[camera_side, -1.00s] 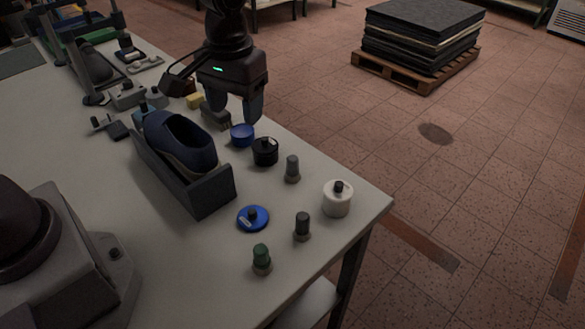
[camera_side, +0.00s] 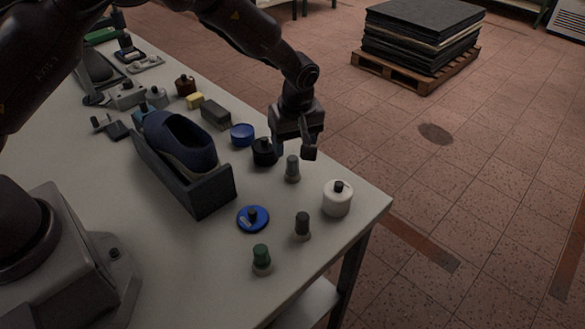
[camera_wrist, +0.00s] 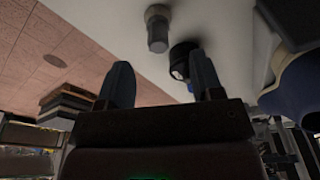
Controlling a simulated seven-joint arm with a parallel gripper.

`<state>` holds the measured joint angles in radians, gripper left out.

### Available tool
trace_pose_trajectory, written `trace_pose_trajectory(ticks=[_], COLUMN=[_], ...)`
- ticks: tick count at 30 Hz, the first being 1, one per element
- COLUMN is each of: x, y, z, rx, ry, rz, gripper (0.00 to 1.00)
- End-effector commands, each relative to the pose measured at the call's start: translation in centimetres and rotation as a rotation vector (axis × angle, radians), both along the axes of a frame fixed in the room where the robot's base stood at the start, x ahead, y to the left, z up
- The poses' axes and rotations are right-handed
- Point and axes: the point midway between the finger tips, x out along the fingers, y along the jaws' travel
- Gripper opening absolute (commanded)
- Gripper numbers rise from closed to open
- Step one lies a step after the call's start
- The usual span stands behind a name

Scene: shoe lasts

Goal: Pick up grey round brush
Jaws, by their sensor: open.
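The grey round brush (camera_side: 292,169) stands upright on the white table, between the black jar (camera_side: 264,152) and the white jar (camera_side: 338,198). My gripper (camera_side: 294,149) is open and empty, just above and behind the brush in the side view. In the wrist view the brush (camera_wrist: 157,28) shows at the top, beyond the gap between my two fingers (camera_wrist: 162,82). The fingers are apart from it. The black jar (camera_wrist: 182,62) sits close to the right finger there.
A dark-topped brush (camera_side: 302,224), a green-topped brush (camera_side: 261,257) and a blue disc (camera_side: 253,218) stand nearer the front. A blue shoe (camera_side: 182,142) sits in a dark holder to the left. A blue tin (camera_side: 242,134) is behind. The table's right edge is close.

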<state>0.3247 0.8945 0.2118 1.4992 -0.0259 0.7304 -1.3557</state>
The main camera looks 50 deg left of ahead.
Motion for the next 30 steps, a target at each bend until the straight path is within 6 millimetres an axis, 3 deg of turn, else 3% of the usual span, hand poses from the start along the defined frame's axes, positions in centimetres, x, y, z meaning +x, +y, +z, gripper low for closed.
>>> trace_pose_trajectory(ticks=[18,27,30], x=[0.8,0.9,0.9], y=[1.4,1.4,1.4], z=[-7.1,-7.5,-7.5], rx=[-0.001,-0.001,-0.001], ry=[0.001,-0.001,-0.001], rz=[-0.003,-0.003,-0.003], gripper=[0.6,0.6,0.4])
